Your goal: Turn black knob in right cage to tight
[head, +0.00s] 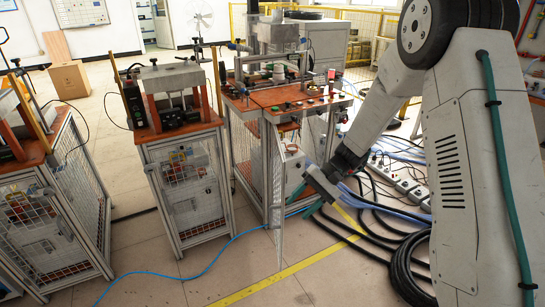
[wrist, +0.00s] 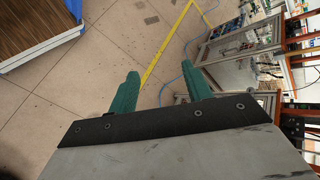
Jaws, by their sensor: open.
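The right cage (head: 240,155) is a metal-framed stand with mesh sides under an orange worktop, in the middle of the head view. A white unit (head: 294,166) shows low at its right side. I cannot make out the black knob in either view. My gripper (head: 318,182) is just right of this cage in the head view, low and partly blurred against cables. In the wrist view my gripper (wrist: 160,88) has two green fingers spread apart with nothing between them. Framed stands (wrist: 240,55) show beyond the fingers at the right.
A second caged stand (head: 185,185) is left of the right cage, and another (head: 50,215) is at the far left. Black cables (head: 405,255) and a power strip (head: 400,180) lie on the floor at right. A blue hose (head: 210,262) and yellow line (head: 290,270) cross the floor.

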